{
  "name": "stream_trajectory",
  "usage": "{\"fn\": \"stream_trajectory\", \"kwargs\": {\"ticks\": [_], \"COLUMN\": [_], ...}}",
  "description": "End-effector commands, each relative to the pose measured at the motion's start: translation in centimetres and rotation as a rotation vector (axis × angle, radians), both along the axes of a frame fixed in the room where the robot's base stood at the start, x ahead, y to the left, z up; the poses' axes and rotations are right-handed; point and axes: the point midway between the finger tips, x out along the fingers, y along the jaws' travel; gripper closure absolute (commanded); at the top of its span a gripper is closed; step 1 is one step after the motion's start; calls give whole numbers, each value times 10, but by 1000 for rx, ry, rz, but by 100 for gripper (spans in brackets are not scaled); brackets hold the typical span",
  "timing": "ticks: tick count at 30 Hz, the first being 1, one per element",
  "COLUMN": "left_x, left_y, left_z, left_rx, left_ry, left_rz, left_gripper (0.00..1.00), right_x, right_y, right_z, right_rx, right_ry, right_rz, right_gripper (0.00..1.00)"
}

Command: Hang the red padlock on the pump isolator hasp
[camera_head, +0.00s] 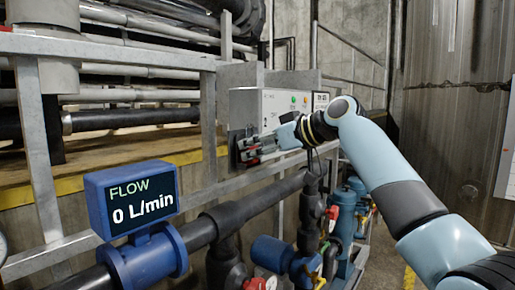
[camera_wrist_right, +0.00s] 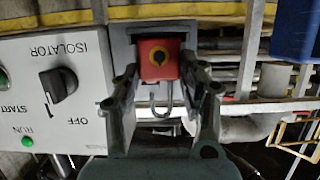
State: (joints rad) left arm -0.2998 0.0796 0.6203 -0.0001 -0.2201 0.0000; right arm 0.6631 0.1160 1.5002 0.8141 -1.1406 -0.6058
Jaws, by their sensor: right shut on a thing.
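The red padlock (camera_wrist_right: 158,62) is between the fingers of my right gripper (camera_wrist_right: 160,88) in the wrist view, which is shut on it. Its grey U-shaped shackle (camera_wrist_right: 161,112) points down in that picture. A grey plate (camera_wrist_right: 121,45) beside the isolator panel, apparently the hasp, is behind the padlock. I cannot tell whether the shackle passes through it. In the head view my right gripper (camera_head: 252,149) is at the lower left of the control box (camera_head: 247,107), with a bit of red between its fingers. My left gripper is not in view.
The isolator knob (camera_wrist_right: 60,86) is on the white panel close by, upside down in the wrist view. In the head view, a blue flow meter (camera_head: 132,200) reading 0 L/min stands at the left. Rails and pipes (camera_head: 255,212) run below the box.

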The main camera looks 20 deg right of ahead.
Motion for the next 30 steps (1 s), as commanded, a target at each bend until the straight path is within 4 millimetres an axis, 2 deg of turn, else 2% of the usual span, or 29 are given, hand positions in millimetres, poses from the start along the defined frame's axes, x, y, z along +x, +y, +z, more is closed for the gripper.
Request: {"fn": "stream_trajectory", "kwargs": {"ticks": [12,13,19,30], "left_x": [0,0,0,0], "left_y": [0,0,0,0], "left_z": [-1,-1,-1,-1], "left_rx": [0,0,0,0], "left_ry": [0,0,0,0], "left_rz": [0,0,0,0], "left_gripper": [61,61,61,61], "right_x": [0,0,0,0], "right_y": [0,0,0,0], "right_z": [-4,-4,-4,-4], "right_rx": [-1,-1,0,0], "right_ry": [1,1,1,1], "right_rz": [0,0,0,0], "right_gripper": [84,56,31,35]}}
